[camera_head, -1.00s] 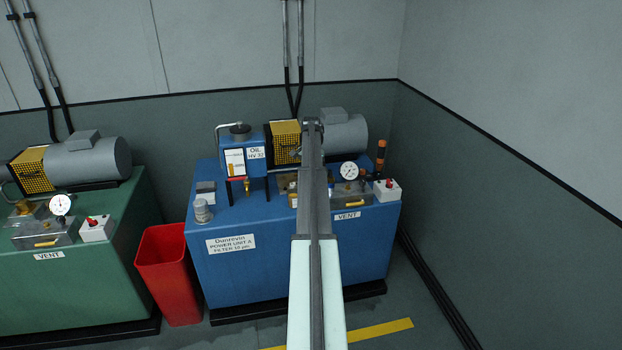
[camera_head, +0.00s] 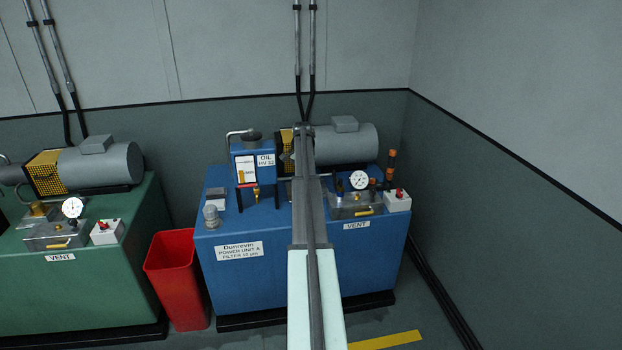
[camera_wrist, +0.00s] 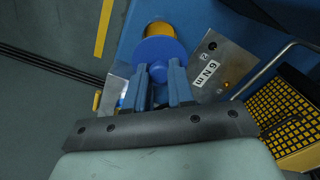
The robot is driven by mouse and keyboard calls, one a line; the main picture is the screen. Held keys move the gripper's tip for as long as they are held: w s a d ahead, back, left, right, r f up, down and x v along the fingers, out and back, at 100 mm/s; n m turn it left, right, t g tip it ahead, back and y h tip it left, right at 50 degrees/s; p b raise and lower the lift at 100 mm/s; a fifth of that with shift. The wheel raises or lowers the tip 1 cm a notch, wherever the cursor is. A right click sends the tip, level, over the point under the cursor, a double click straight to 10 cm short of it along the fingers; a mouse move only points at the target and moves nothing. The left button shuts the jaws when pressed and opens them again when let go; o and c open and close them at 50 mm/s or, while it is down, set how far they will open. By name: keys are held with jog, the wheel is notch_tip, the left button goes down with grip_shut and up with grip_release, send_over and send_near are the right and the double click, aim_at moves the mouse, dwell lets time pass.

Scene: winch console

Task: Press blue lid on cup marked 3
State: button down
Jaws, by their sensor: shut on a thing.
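In the wrist view, a round blue lid (camera_wrist: 160,51) sits at the fingertips of my gripper (camera_wrist: 160,72). The two blue fingers are shut on it. A yellow-orange round part (camera_wrist: 160,29) shows just past the lid, partly hidden by it. I cannot tell whether the two touch. No mark 3 can be read, so I cannot tell which thing is the marked cup. In the head view, my arm hides the gripper and the lid. A small clear jar (camera_head: 211,216) stands at the left front of the blue power unit's top.
A metal plate reading 6 N m (camera_wrist: 208,66) lies beside the fingers. The blue unit (camera_head: 262,285) carries an oil reservoir (camera_head: 244,165), a gauge (camera_head: 359,180), orange-topped posts (camera_head: 392,160) and a switch box (camera_head: 397,201). A red bin (camera_head: 178,280) and a green unit (camera_head: 70,290) stand left.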

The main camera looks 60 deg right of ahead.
jog(key=shift+f, duration=2.45)
jog(key=shift+f, duration=1.55)
dwell(0.8)
jog(key=c, duration=0.9)
grip_release()
notch_tip(320, 180, up, 14)
jog(key=shift+a+f, duration=0.1)
